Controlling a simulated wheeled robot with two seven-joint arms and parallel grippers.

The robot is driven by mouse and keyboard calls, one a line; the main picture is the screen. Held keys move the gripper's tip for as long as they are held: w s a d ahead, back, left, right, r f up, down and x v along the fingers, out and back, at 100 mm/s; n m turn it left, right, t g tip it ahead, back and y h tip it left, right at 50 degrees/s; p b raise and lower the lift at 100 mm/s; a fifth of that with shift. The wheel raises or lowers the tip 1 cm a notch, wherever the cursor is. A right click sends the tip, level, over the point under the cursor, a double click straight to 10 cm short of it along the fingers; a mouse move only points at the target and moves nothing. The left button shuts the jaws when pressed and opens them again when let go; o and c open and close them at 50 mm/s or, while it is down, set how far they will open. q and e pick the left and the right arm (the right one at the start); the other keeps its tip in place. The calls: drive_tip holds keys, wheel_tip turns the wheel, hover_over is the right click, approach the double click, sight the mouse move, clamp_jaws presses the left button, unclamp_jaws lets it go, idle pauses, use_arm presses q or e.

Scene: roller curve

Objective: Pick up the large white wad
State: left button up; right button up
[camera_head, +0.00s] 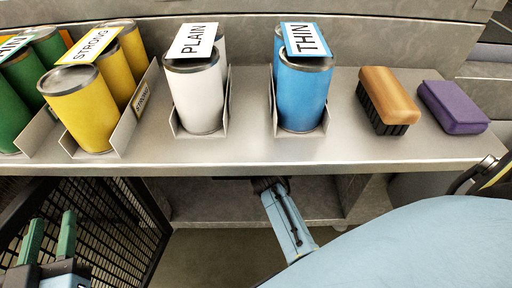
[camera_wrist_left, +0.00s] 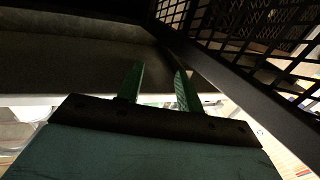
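I cannot make out a large white wad in either view. My left gripper (camera_head: 52,228) is at the lower left of the head view, in front of and below the shelf. Its two green fingers are apart with nothing visible between them. They also show spread in the left wrist view (camera_wrist_left: 160,85), pointing at dim grey surfaces.
The metal shelf (camera_head: 245,153) holds green, yellow, white (camera_head: 197,98) and blue (camera_head: 303,95) cans, a brush (camera_head: 389,97) and a purple block (camera_head: 453,106). Black mesh (camera_head: 110,220) stands beside my left gripper. A lower shelf (camera_head: 225,202) is mostly bare.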

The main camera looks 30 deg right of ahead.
drive_tip(key=shift+b+x, duration=0.35)
drive_tip(key=shift+x, duration=0.55)
drive_tip(key=shift+w+d+f+b, duration=0.3)
drive_tip(key=shift+w+f+b, duration=0.5)
drive_tip(key=shift+b, duration=0.1)
drive_tip(key=shift+b+x, duration=0.55)
drive_tip(key=shift+x, duration=0.25)
drive_tip(key=shift+w+d+f, duration=0.25)
drive_tip(key=shift+w+f, duration=0.05)
drive_tip(key=shift+w, duration=0.25)
use_arm(q)
drive_tip(key=s+r+t+h, duration=0.2)
drive_tip(key=s+r+t, duration=0.2)
drive_tip(key=r+t, duration=0.4)
drive_tip(key=shift+r+h, duration=0.3)
drive_tip(key=shift+r, duration=0.2)
use_arm(e)
drive_tip(key=shift+c, duration=0.3)
drive_tip(key=c, duration=1)
